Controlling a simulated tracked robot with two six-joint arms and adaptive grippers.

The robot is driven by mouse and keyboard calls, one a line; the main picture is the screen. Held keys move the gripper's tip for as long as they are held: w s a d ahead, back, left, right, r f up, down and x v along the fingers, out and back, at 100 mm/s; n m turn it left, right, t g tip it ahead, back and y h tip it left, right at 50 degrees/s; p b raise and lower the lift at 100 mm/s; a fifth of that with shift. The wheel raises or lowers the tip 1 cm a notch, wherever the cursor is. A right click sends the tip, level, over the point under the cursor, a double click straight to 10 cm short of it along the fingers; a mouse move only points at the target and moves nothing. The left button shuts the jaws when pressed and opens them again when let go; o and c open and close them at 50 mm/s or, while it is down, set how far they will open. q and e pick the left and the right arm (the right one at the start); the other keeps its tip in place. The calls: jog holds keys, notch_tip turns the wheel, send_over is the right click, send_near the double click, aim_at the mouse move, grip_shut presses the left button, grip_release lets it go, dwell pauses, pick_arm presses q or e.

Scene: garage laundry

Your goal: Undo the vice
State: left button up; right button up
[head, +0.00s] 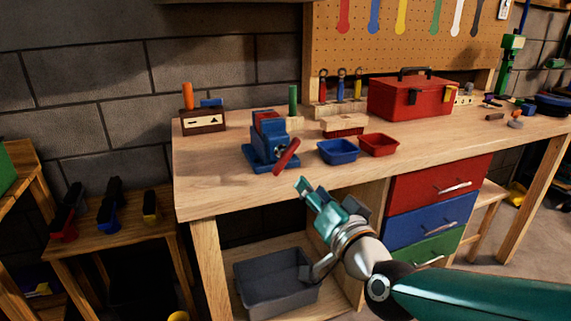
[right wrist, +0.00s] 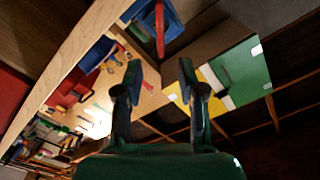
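The blue vice (head: 262,153) stands on the workbench near its front left edge. Its red handle (head: 287,157) slants across the side facing me. Red also shows at the top of the vice, but I cannot tell whether something is clamped in the jaws. My right gripper (head: 309,191) is just in front of the bench edge, below and to the right of the handle, apart from it. In the right wrist view its fingers (right wrist: 161,72) are spread with nothing between them. The vice (right wrist: 171,20) and its red handle (right wrist: 159,28) show beyond them. My left gripper is not in view.
A blue bin (head: 338,151) and a red bin (head: 378,145) sit right of the vice. A red toolbox (head: 411,97) stands behind them. A wooden box (head: 203,121) is at the back left. Drawers (head: 430,218) and a grey tub (head: 275,283) are below the bench top (head: 215,175).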

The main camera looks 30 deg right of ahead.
aim_at(287, 161)
jog(key=x, duration=1.4)
jog(key=shift+w+d+f, duration=0.1)
jog(key=shift+w+d, duration=0.05)
jog(key=shift+w, duration=0.1)
jog(key=shift+c, duration=0.2)
grip_shut()
